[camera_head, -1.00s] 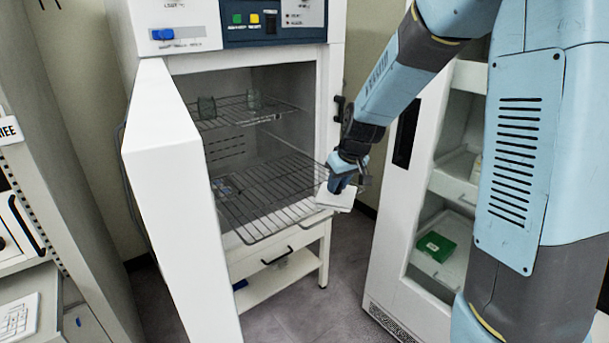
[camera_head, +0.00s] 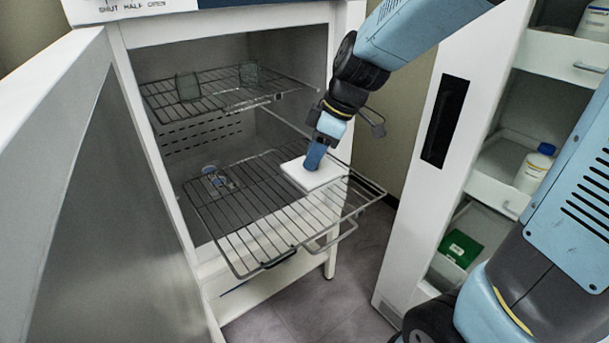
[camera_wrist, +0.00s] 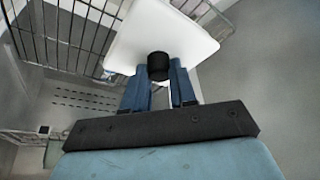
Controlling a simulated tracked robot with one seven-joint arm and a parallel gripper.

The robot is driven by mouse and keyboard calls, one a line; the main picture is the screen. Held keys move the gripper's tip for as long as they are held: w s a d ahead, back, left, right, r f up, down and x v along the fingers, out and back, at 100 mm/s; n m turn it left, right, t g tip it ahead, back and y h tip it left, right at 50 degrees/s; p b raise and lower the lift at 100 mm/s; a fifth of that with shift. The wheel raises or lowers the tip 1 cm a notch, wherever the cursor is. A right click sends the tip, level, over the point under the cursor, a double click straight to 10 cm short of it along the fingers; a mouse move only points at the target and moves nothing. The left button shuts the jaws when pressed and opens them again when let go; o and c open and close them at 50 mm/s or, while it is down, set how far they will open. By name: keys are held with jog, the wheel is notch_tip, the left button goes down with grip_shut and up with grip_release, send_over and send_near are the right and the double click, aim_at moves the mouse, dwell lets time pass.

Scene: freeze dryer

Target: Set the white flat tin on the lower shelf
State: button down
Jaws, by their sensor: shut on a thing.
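The white flat tin (camera_head: 318,178) has a black knob on top, which shows in the wrist view (camera_wrist: 158,66). My gripper (camera_head: 313,163) is shut on this knob, with its blue fingers (camera_wrist: 163,82) either side of it. The tin is over the right part of the lower shelf (camera_head: 262,222), a wire rack sticking out of the open dryer. The tin looks about level. I cannot tell whether it touches the wires.
The upper wire shelf (camera_head: 215,98) holds two small glass vessels (camera_head: 188,86). A small blue-and-clear object (camera_head: 216,180) is at the left rear of the lower shelf. The open door (camera_head: 62,190) stands at left; a white cabinet (camera_head: 425,190) stands at right. The lower shelf's front is clear.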

jog(key=shift+w+a+f, duration=0.1)
jog(key=shift+w+f, duration=3.1)
jog(key=shift+w, duration=0.2)
jog(key=shift+w+a+f, duration=0.1)
jog(key=shift+w+f, duration=3.05)
jog(key=shift+w, duration=0.2)
jog(key=shift+d+f, duration=0.1)
jog(key=c, duration=0.9)
grip_release()
